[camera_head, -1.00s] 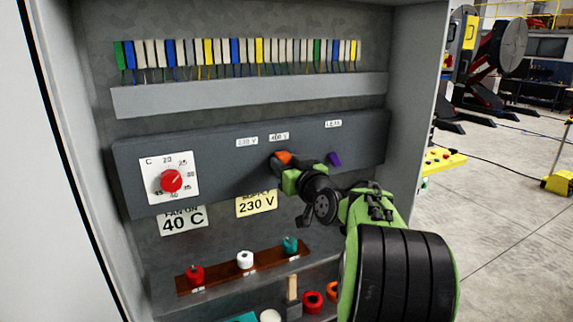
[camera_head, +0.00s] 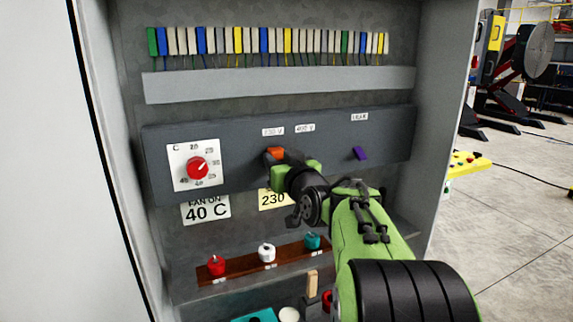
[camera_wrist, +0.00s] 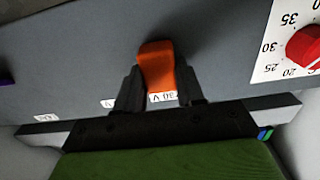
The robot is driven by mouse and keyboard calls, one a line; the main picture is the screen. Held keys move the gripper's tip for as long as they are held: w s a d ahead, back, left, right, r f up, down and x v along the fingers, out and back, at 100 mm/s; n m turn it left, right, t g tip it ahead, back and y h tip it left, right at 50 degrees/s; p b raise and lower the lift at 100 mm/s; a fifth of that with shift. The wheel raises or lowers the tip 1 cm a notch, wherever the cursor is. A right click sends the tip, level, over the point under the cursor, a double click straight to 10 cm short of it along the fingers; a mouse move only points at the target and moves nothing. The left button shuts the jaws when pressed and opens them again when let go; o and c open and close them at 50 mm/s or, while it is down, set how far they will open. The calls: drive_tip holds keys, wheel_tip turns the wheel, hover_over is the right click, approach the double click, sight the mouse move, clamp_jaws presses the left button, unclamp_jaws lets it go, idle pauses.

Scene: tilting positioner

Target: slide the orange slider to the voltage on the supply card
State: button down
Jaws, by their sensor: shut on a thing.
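The orange slider (camera_head: 275,152) sits on the dark panel (camera_head: 225,150), under the 230 V label (camera_head: 272,132) and left of the 400 V label (camera_head: 305,128). My gripper (camera_head: 277,158) is shut on it. In the wrist view, which is turned over, the slider (camera_wrist: 157,65) stands between the dark fingers of my gripper (camera_wrist: 158,88), with part of the 230 V label (camera_wrist: 162,97) beside it. The yellow supply card (camera_head: 272,200) below shows "230"; my arm hides the rest of it.
A red dial (camera_head: 197,168) and a "FAN ON 40 C" card (camera_head: 206,209) are at left. A purple lever (camera_head: 360,153) is at right. Red, white and teal knobs stand on a brown strip (camera_head: 282,262) below. Cabinet walls close both sides.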

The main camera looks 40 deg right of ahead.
drive_tip(key=c, duration=1.1)
unclamp_jaws()
drive_tip(key=shift+w+a, duration=0.1)
drive_tip(key=shift+a, duration=0.1)
drive_tip(key=shift+c, duration=0.2)
drive_tip(key=o, duration=0.5)
drive_tip(key=shift+a, duration=0.15)
drive_tip(key=shift+c, duration=0.2)
drive_tip(key=b+v, duration=0.3)
drive_tip(key=v, duration=1.2)
drive_tip(key=shift+s+b, duration=0.35)
drive_tip(key=shift+b, duration=0.05)
